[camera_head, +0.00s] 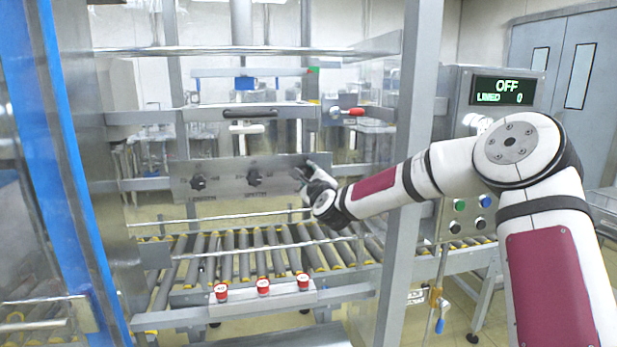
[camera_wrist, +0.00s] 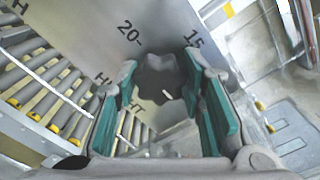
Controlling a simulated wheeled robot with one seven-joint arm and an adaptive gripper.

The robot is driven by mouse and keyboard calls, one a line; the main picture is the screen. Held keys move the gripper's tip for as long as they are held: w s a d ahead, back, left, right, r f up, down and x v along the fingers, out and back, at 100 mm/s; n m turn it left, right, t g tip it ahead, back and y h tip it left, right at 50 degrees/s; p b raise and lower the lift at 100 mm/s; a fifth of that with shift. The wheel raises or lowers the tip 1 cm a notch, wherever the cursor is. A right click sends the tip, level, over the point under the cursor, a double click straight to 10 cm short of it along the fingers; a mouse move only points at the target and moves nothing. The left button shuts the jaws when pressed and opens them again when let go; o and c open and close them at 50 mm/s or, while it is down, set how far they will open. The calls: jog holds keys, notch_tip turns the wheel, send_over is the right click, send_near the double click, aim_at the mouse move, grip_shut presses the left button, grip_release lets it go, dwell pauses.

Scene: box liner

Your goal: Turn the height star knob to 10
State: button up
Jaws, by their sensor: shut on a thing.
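The dark height star knob (camera_wrist: 160,82) sits between the two teal-padded fingers of my gripper (camera_wrist: 163,68) in the wrist view. The fingers are closed around its sides. A white pointer mark shows on its face. The numbers 20 and 15 are printed on the grey panel around it, with parts of the word HEIGHT; the 10 mark is not visible. In the head view my gripper (camera_head: 309,175) is at the right end of the knob panel (camera_head: 225,181) and hides most of this knob.
Two other black star knobs, a left one (camera_head: 198,183) and a middle one (camera_head: 254,178), are on the same panel. A roller conveyor (camera_head: 255,250) runs below, with red buttons (camera_head: 263,287) in front. A steel post (camera_head: 412,150) stands close to my arm.

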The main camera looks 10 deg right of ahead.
jog(key=shift+f, duration=0.1)
jog(key=o, duration=1.2)
jog(key=shift+c, duration=0.2)
jog(key=shift+s, duration=0.15)
jog(key=s, duration=1.1)
jog(key=shift+s, duration=0.4)
